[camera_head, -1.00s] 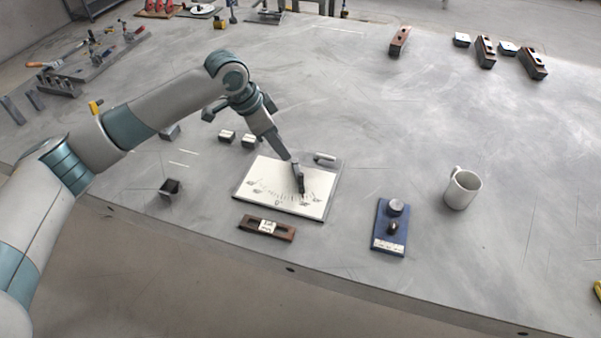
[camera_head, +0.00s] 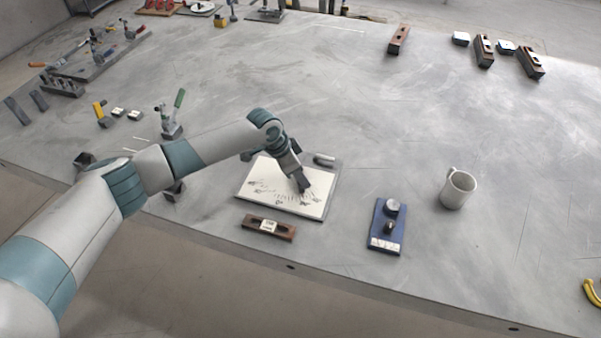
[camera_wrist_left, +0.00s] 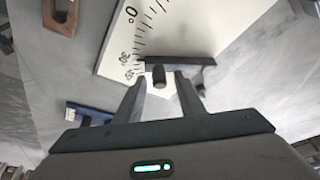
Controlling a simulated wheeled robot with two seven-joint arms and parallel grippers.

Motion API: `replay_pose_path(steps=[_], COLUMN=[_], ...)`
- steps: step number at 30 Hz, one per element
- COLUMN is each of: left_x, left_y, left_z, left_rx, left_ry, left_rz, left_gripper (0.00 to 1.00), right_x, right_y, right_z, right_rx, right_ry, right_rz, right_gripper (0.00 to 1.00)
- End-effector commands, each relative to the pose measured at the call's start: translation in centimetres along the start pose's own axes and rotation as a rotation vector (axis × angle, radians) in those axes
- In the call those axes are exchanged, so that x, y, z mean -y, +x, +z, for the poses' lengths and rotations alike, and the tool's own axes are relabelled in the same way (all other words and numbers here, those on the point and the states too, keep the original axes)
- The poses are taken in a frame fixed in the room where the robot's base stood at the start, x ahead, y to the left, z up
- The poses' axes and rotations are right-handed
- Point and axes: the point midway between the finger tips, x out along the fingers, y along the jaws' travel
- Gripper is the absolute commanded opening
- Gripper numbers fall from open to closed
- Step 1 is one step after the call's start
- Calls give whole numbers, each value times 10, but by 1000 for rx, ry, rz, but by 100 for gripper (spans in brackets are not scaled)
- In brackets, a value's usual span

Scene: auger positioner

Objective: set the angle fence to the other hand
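The angle board is a white plate (camera_head: 270,184) with a printed degree scale on a grey base, near the front middle of the table. In the left wrist view its scale (camera_wrist_left: 133,42) shows 0 and higher marks. A dark bar (camera_wrist_left: 196,70), which looks like the fence, lies by the high-numbered end, with a short round peg (camera_wrist_left: 158,75) standing up from it. My left gripper (camera_head: 304,188) is over the plate's right part, pointing down. In the left wrist view its two fingers (camera_wrist_left: 162,92) are apart, the peg showing between their tips; contact cannot be told. My right gripper is not in view.
A brown slotted block (camera_head: 267,227) lies before the board. A blue plate with knobs (camera_head: 386,228) and a white mug (camera_head: 458,189) stand to the right. A green-handled clamp (camera_head: 174,116) stands behind my left arm. The table's right middle is clear.

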Motion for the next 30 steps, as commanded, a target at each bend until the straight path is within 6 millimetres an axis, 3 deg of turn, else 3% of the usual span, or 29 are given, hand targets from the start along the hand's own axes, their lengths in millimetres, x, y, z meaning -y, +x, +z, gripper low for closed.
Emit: replay_pose_path(steps=[11, 16, 25, 30], left_x=[0, 0, 2, 7], left_y=[4, 4, 3, -2], left_z=[0, 0, 3, 16], left_rx=[0, 0, 0, 1], left_ry=[0, 0, 4, 19], left_rz=[-1, 0, 1, 8], left_gripper=[36, 0, 0, 0], right_x=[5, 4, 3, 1], right_y=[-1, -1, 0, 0], right_z=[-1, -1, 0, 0], right_rx=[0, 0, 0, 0], right_ry=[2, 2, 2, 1], right_rz=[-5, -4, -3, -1], right_gripper=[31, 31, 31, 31])
